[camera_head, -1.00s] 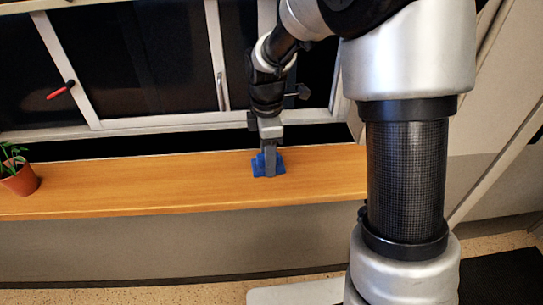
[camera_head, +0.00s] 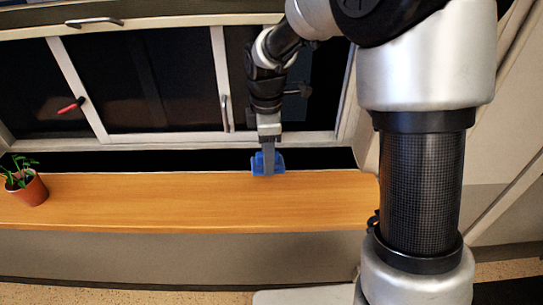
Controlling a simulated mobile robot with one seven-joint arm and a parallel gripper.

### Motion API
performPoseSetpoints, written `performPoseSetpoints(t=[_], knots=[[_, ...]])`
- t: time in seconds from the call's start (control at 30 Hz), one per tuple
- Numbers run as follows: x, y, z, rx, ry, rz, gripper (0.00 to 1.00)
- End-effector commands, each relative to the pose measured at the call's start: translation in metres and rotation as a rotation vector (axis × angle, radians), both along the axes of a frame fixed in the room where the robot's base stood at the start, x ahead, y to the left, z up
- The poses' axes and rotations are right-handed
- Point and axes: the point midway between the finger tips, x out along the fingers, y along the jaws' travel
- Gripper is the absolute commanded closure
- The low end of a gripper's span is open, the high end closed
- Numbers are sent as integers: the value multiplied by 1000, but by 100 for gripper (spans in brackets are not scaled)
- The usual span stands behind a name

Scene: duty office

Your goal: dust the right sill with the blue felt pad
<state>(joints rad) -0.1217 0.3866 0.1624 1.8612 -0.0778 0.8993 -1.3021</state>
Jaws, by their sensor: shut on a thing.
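The right sill (camera_head: 190,205) is a long orange-brown wooden board below the window, with its right end hidden behind my arm. I cannot tell whether the pad touches the wood.
A potted plant (camera_head: 28,188) in a terracotta pot stands at the sill's left. The sill between plant and pad is clear.

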Motion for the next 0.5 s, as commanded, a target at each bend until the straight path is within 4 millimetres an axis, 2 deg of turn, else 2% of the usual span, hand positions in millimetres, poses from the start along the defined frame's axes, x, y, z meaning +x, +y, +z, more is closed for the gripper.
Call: performPoseSetpoints(t=[0.03, 0.2, 0.5], knots=[[0, 2, 9, 0, -1, 1, 75], [-1, 7, 21, 0, 0, -2, 75], [-2, 9, 22, 0, 0, -3, 75]])
